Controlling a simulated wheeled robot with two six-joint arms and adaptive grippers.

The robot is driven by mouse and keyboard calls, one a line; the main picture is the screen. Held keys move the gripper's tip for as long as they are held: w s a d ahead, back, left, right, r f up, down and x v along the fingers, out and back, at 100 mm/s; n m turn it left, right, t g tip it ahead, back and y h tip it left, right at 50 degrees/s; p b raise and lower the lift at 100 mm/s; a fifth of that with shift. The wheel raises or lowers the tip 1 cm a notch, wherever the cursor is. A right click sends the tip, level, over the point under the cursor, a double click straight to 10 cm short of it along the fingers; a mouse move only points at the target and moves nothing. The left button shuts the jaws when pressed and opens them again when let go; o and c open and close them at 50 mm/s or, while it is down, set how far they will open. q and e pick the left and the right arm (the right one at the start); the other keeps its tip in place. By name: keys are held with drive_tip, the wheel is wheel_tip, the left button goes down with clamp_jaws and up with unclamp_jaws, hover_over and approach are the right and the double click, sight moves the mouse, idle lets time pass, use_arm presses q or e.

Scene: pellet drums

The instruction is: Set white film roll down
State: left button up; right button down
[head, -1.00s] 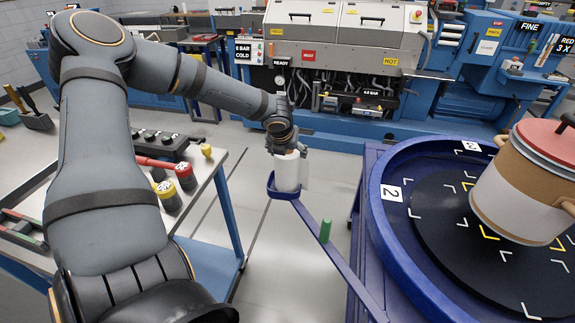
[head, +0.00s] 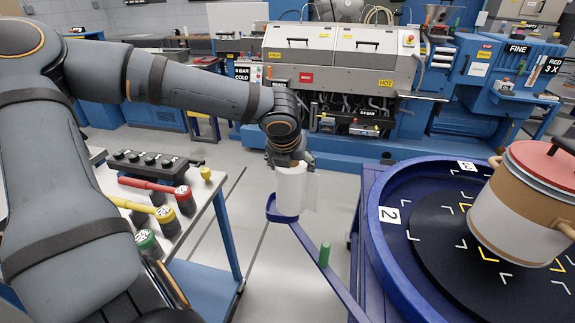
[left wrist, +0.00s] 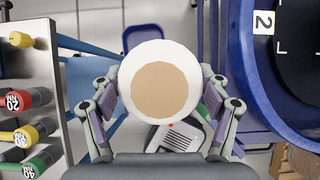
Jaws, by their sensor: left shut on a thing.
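The white film roll (head: 290,192) stands upright in my left gripper (head: 289,160), with a pale, see-through strip beside it on the right. In the left wrist view, the roll's round end (left wrist: 160,82), white with a tan middle, lies between the two fingers of the left gripper (left wrist: 163,100). The roll's lower end is at a small blue cup-like holder (head: 283,217) on the end of a blue bar. I cannot tell whether the roll rests on the holder's floor or hangs just above it. My right gripper is not in view.
A green peg (head: 324,254) stands on the blue bar. At right, a blue round-rimmed turntable (head: 391,240) carries a tan and white drum (head: 510,215) with a red lid. At left, a bench (head: 207,205) holds red, yellow and green-ended tools. Grey floor lies between.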

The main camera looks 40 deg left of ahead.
sight(296, 173)
use_arm(q)
drive_tip(key=s+d+r, duration=0.1)
drive_tip(key=s+d+r+p, duration=0.1)
drive_tip(key=d, duration=0.1)
drive_tip(key=shift+s+d+r, duration=0.1)
drive_tip(key=shift+s+d, duration=0.05)
drive_tip(key=shift+s, duration=0.05)
drive_tip(key=shift+s+d, duration=0.25)
